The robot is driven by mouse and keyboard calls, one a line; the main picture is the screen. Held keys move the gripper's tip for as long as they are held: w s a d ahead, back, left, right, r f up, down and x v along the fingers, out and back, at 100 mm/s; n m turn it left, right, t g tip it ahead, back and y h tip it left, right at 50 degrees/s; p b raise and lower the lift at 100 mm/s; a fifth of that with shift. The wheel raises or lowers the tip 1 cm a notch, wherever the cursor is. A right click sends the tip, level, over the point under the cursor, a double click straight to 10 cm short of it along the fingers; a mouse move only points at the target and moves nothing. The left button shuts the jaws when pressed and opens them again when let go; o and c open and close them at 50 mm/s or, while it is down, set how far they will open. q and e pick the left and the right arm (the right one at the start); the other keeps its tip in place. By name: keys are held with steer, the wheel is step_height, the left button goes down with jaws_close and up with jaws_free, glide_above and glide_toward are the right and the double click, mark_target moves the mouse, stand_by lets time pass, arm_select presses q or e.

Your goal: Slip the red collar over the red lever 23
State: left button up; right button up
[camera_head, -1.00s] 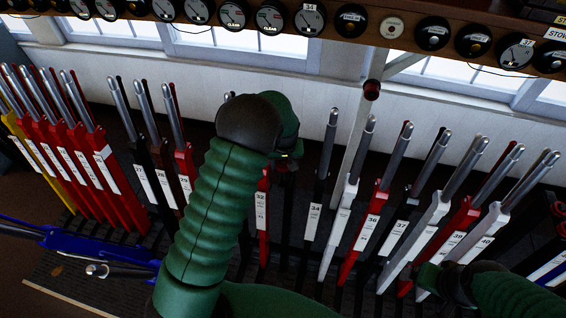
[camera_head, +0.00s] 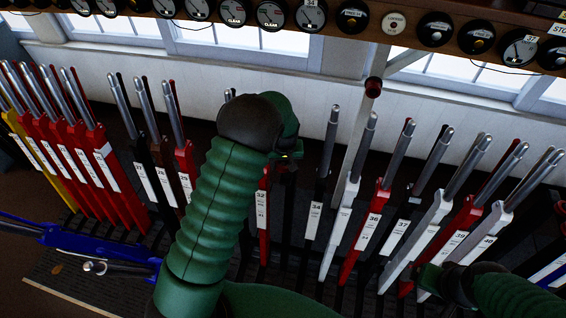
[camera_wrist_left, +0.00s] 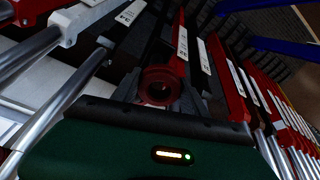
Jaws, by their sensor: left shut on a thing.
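My left gripper (camera_head: 286,160) hangs among the levers near the middle, mostly hidden behind its own green arm and dark wrist. In the left wrist view a red collar (camera_wrist_left: 160,85), a ring with a dark hole, shows just beyond the gripper's dark edge. Red levers (camera_head: 88,165) with steel handles stand in a group at the left. Their numbers are too small to read, so I cannot tell which is lever 23. My right gripper (camera_head: 440,280) is low at the right, its jaws unclear.
A black lever (camera_head: 318,185) and a red lever (camera_head: 370,215) stand in the same close row right of my left arm. A blue lever (camera_head: 100,245) leans out at the lower left. A shelf of round dials (camera_head: 430,30) runs above, and a pale post rises behind.

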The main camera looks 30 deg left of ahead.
arm_select(q)
steer(key=shift+f, duration=0.3)
steer(key=shift+o, duration=0.2)
steer(key=shift+a+f+b, duration=0.45)
steer(key=shift+f+b, duration=0.15)
steer(key=shift+f, duration=0.1)
steer(key=shift+d+r+p, duration=0.35)
steer(key=shift+r+p, duration=0.15)
steer(key=shift+r, duration=0.2)
steer(key=shift+c, duration=0.2)
steer(key=shift+a+r+p, duration=0.2)
steer(key=shift+r+p, duration=0.65)
steer(key=shift+r, duration=0.45)
arm_select(e)
steer(key=shift+a+r, duration=0.25)
steer(key=shift+r, duration=0.45)
arm_select(q)
steer(key=shift+d, duration=0.1)
steer(key=shift+d, duration=0.75)
steer(key=shift+f, duration=0.1)
